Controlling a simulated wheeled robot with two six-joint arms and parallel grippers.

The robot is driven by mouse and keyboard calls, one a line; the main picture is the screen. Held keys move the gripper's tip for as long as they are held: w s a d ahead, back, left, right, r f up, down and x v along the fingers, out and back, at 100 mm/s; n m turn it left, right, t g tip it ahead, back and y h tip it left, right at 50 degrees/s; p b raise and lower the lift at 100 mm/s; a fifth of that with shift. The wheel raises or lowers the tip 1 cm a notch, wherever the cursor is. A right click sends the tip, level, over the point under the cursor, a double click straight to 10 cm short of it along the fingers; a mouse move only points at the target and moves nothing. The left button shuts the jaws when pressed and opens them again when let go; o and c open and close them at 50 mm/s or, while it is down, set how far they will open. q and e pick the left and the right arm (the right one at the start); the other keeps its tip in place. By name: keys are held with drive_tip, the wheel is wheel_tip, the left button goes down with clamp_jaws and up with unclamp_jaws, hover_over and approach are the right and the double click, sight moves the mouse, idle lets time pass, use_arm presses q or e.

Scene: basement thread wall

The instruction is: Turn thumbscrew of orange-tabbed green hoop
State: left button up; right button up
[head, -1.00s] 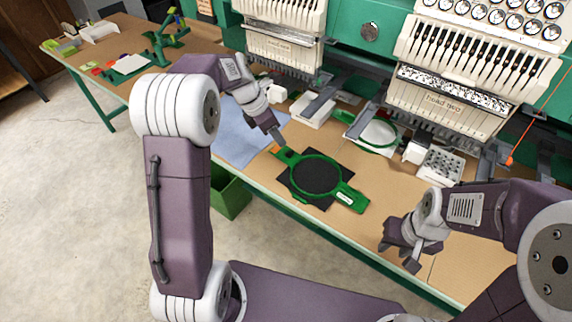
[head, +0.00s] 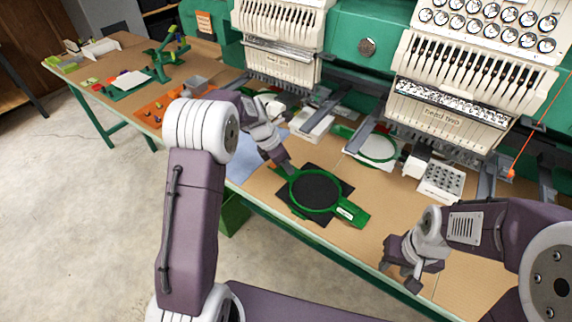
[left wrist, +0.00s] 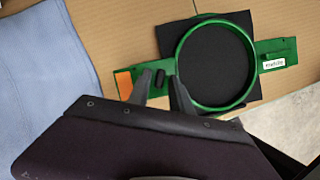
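The green hoop (head: 354,214) lies on the table around black fabric (head: 316,188). In the left wrist view the hoop (left wrist: 275,52) has a white label on its right arm, an orange tab (left wrist: 123,84) at its left end and a small black thumbscrew (left wrist: 159,78) between tab and ring. My left gripper (head: 284,167) is over the tab end and hides the tab in the head view. In the left wrist view its fingers (left wrist: 160,74) stand apart on either side of the thumbscrew; I cannot tell whether they touch it. My right gripper (head: 400,278) hangs open and empty near the table's front edge.
A second green hoop (head: 396,155) with white fabric lies behind. Embroidery heads (head: 440,112) overhang the table's back. A blue cloth (left wrist: 45,62) lies left of the hoop, and a white box (head: 442,182) stands right. Table (head: 375,215) between hoop and right gripper is clear.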

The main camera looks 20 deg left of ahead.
use_arm(q)
clamp_jaws()
use_arm(e)
drive_tip(key=shift+r, duration=0.1)
use_arm(q)
drive_tip(key=shift+r+m+g+p, duration=0.25)
drive_tip(key=shift+m+p, duration=0.25)
drive_tip(key=shift+p, duration=0.45)
use_arm(e)
drive_tip(key=shift+r, duration=0.85)
use_arm(q)
drive_tip(key=m+p, duration=0.1)
drive_tip(key=p, duration=0.1)
drive_tip(key=m+g+p, duration=0.1)
drive_tip(key=m+p, duration=0.1)
drive_tip(key=m+g+h+p, duration=0.1)
drive_tip(key=m+p, duration=0.1)
drive_tip(key=shift+w+a, duration=0.1)
drive_tip(key=shift+w, duration=0.15)
drive_tip(key=shift+f+m+g+p, duration=0.1)
drive_tip(key=shift+m+g+p, duration=0.15)
drive_tip(key=shift+m+p, duration=0.6)
drive_tip(key=shift+w+f+m, duration=0.1)
drive_tip(key=shift+f+m, duration=0.05)
drive_tip(key=shift+m, duration=0.4)
use_arm(e)
wheel_tip(320, 180, up, 7)
drive_tip(key=shift+r, duration=0.1)
